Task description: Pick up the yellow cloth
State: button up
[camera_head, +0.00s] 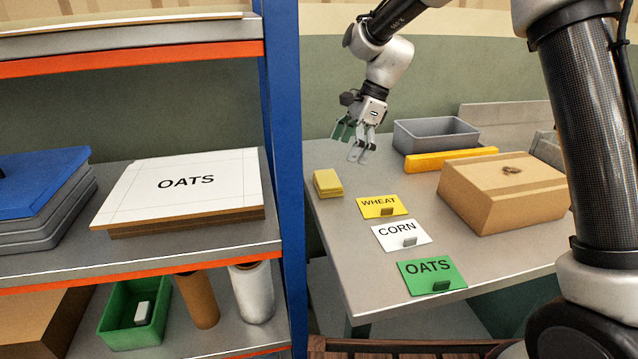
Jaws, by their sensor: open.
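The yellow cloth (328,184) lies folded in a small stack on the grey table (335,245), near its left edge and behind the WHEAT card. My gripper (361,148) is open and points downward. In the picture it is above and to the right of the cloth, apart from it, with nothing between its fingers. The cloth is in full view.
A cardboard box (500,190), a yellow bar (450,160) and a grey bin (435,135) are right. A blue shelf post (285,130) stands left.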

aim_at(328, 178)
jog(key=x, duration=0.6)
jog(key=a+x, duration=0.1)
jog(key=x, duration=0.2)
jog(key=shift+w+a+r, duration=0.15)
jog(key=shift+w+r, duration=0.05)
jog(key=shift+w, duration=0.15)
jog(key=c, duration=0.7)
